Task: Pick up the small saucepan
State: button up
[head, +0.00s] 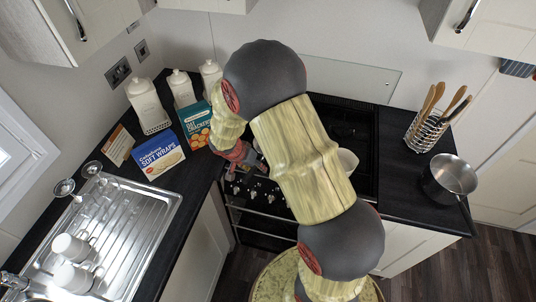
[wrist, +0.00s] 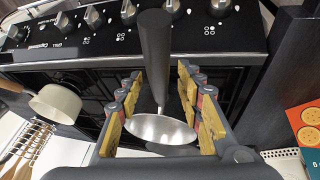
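In the wrist view a small steel saucepan (wrist: 160,130) with a thick dark handle (wrist: 155,50) lies between the fingers of my gripper (wrist: 162,112). The handle runs up the picture toward the stove knobs. The fingers stand wide apart on either side, with clear gaps to the handle; I cannot tell whether they touch the pan's rim. In the head view my gripper (head: 243,160) is over the left front of the stove, partly behind my arm, and this pan is hidden. A larger steel saucepan (head: 450,178) stands on the right counter.
A cream pan (wrist: 56,103) with a wooden handle is left in the wrist view. The black stove (head: 350,130) is partly covered by my arm. Cracker box (head: 195,124), wraps box (head: 160,157), canisters (head: 148,105) and sink (head: 120,235) are left; a utensil rack (head: 426,132) is right.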

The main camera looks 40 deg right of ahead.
jog(key=shift+c, duration=0.7)
jog(key=c, duration=0.8)
grip_shut()
